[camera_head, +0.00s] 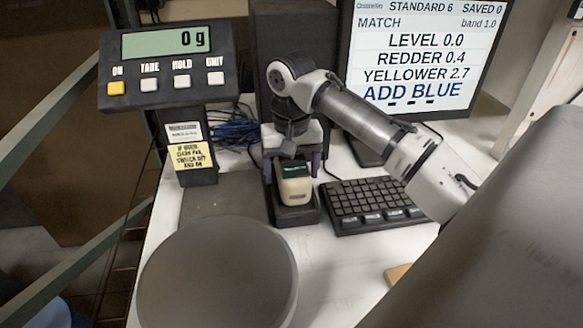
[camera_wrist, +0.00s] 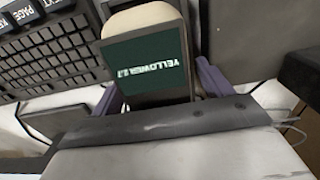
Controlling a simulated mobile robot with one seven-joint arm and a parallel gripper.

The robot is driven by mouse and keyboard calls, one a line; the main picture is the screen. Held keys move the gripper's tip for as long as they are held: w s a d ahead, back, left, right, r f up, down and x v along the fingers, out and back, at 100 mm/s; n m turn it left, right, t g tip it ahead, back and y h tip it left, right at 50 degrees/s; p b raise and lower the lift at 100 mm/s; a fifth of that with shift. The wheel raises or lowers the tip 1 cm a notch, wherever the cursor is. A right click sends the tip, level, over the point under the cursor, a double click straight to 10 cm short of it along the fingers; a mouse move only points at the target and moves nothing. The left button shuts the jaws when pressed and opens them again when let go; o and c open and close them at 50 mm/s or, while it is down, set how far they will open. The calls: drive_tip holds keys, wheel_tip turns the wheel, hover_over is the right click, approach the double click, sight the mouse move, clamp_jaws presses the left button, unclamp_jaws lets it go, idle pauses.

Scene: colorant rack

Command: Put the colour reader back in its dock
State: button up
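The colour reader (camera_head: 296,189), cream with a dark green screen end, sits upright in its black dock (camera_head: 297,217) on the white bench. In the wrist view the reader (camera_wrist: 150,62) fills the upper middle, its green screen reading YELLOWER 2.7. My gripper (camera_head: 292,168) is over the reader's screen end, with one purple finger on each side. The fingers look wider apart than the reader, with a gap visible at the right finger in the wrist view, so the gripper appears open. How fully the reader is seated is hidden.
A black keypad (camera_head: 372,203) stands close to the right of the dock. A round grey scale pan (camera_head: 218,275) is at front left, below a scale display (camera_head: 168,65) reading 0 g. A monitor (camera_head: 415,60) stands behind. Blue cables (camera_head: 236,130) lie behind the dock.

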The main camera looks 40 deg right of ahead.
wheel_tip(320, 180, up, 12)
drive_tip(key=shift+r+b, duration=0.15)
drive_tip(key=shift+b, duration=0.5)
